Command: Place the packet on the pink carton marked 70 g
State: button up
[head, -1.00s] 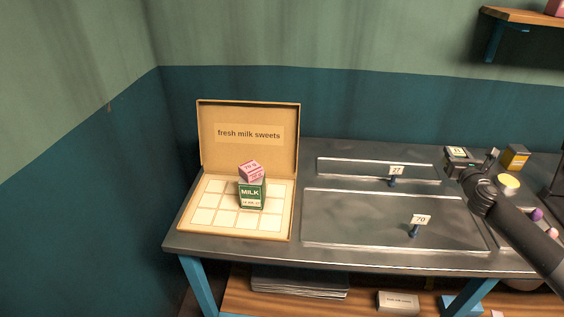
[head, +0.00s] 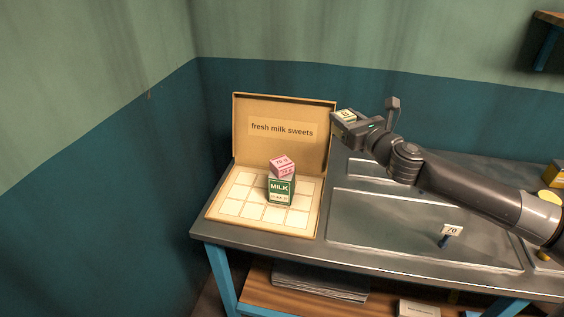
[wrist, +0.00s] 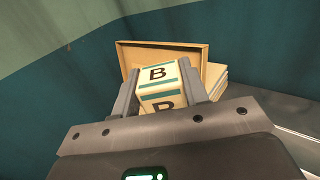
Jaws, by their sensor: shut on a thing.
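The pink carton (head: 281,165), with markings that look like 70 g, sits on top of a green milk carton (head: 281,190) in the open sweets box (head: 222,214). My gripper (head: 344,118) is shut on the packet (head: 346,114), a cream block with dark teal bands. In the wrist view the packet (wrist: 159,83) shows the letter B and lies between the two fingers. My gripper is in the air, up and to the right of the pink carton, near the right edge of the box lid. The pink carton is hidden in the wrist view.
The lid (head: 283,107) stands upright behind the cartons and reads "fresh milk sweets". A metal tray (head: 390,222) with a 70 sign (head: 452,230) lies to the right. The counter's left end is close to the wall.

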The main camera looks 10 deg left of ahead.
jog(key=s+a+n+g+y, duration=0.1)
jog(key=s+a, duration=0.2)
jog(key=a, duration=0.3)
send_over(283, 163)
notch_tip(283, 163, down, 6)
jog(key=shift+a+f, duration=0.1)
jog(key=shift+f, duration=2.05)
jog(key=shift+f, duration=0.15)
jog(key=o, duration=1)
jog(key=v, duration=1.2)
jog(key=shift+r, duration=0.2)
